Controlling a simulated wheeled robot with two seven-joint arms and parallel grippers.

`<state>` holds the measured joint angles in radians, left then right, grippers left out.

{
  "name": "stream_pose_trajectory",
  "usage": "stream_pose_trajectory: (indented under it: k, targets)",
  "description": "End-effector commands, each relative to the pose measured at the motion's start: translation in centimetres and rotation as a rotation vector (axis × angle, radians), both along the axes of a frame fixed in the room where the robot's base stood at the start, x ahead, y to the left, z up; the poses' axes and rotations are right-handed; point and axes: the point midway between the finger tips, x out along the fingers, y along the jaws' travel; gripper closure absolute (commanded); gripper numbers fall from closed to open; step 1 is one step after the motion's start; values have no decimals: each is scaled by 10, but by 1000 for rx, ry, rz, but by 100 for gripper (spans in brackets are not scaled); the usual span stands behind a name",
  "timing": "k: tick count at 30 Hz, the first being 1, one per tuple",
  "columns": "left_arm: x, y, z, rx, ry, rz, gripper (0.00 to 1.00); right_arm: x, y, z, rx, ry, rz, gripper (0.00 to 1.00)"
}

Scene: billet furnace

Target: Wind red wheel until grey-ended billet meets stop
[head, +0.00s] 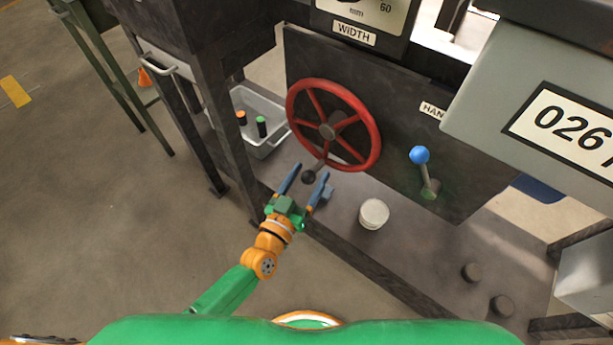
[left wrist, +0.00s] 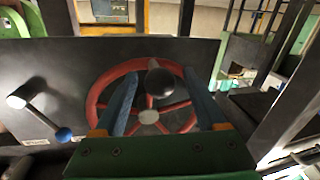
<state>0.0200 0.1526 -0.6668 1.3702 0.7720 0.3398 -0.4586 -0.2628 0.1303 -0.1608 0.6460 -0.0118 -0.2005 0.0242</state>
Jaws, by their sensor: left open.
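The red wheel (head: 334,125) stands upright on a dark panel under the WIDTH dial, with a black crank knob (head: 308,177) at its lower rim. My left gripper (head: 307,180) is open, its blue fingers on either side of the knob in the head view. In the left wrist view the fingers of my left gripper (left wrist: 155,100) are spread, with the knob (left wrist: 167,87) between them and the red wheel (left wrist: 108,88) behind. I cannot tell whether a finger touches the knob. The grey-ended billet and the stop are not identifiable. My right gripper is not in view.
A blue-knobbed lever (head: 420,156) stands right of the wheel. A white round tub (head: 373,214) sits on the dark bench (head: 420,255). A grey bin (head: 262,108) with orange-topped and green-topped pieces lies left of the wheel. A grey box labelled 026 (head: 490,85) overhangs at right.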

Motion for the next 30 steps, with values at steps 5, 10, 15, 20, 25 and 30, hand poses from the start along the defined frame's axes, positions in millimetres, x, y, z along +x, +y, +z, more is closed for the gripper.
stream_pose_trajectory:
  k: [5,10,15,20,25,30]
  targets:
    - [2,-1,0,1,0,0,27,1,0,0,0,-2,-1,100]
    - [2,-1,0,2,-1,0,56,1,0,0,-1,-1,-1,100]
    - [2,-1,0,3,-1,0,100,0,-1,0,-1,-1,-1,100]
    - [2,0,0,3,-1,0,100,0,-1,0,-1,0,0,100]
    - [2,0,0,3,-1,0,100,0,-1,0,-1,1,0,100]
    - [2,0,0,3,-1,0,100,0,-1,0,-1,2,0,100]
